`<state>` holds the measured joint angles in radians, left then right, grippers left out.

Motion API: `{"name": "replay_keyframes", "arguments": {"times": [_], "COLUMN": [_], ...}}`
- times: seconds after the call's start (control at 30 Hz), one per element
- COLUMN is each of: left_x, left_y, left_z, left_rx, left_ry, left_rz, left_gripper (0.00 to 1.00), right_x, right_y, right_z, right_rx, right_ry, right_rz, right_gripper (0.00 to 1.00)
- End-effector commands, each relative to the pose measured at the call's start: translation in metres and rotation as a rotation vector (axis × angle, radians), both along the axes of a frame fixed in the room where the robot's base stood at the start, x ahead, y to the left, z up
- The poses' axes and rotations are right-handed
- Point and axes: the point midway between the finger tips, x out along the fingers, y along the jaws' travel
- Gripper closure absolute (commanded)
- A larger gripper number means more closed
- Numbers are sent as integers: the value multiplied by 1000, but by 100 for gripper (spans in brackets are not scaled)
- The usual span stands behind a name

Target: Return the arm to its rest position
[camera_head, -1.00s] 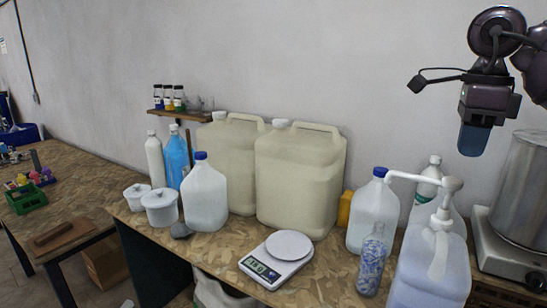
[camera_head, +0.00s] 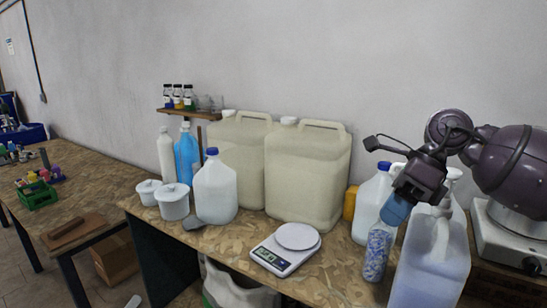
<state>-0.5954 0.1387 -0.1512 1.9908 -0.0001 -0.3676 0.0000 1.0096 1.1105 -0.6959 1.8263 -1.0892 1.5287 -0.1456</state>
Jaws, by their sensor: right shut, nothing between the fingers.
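My right arm comes in from the right edge in the head view. Its dark purple right gripper (camera_head: 394,212) points down and left, with its blue fingers shut and empty. In the picture the fingers show just above a small clear bottle with blue and white contents (camera_head: 376,256) and overlap part of a white jug (camera_head: 369,205). Whether they touch either cannot be told. The arm and gripper hide the upper part of a large pump bottle (camera_head: 432,268) and things behind it. My left gripper is not in view.
On the bench stand two large cream drums (camera_head: 305,175), a white jug with a blue cap (camera_head: 215,190), white tubs (camera_head: 174,203) and a digital scale (camera_head: 286,249). A hot plate (camera_head: 510,240) is at right. The bench around the scale's front is clear.

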Motion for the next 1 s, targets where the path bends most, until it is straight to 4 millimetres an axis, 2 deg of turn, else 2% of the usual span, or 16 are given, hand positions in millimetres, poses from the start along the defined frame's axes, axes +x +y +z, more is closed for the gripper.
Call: {"name": "replay_keyframes", "arguments": {"times": [0.03,0.2,0.33,0.5,0.63,0.77,0.87,1.0], "left_x": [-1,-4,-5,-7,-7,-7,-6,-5], "left_y": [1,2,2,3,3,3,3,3], "left_z": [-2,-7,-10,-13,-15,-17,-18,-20], "left_rx": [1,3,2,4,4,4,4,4], "left_ry": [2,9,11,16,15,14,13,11], "left_rz": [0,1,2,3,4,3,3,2], "left_gripper": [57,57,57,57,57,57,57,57], "right_x": [-5,-18,-24,-25,-23,-18,-15,-15], "right_y": [15,56,77,91,91,82,70,45], "right_z": [-18,-50,-68,-86,-103,-126,-148,-189], "right_rx": [88,379,590,838,1015,1187,1305,1450], "right_ry": [50,205,333,500,638,786,899,1061], "right_rz": [-11,-99,-204,-372,-536,-733,-900,-1160], "right_gripper": [100,100,100,100,100,100,100,100]}}
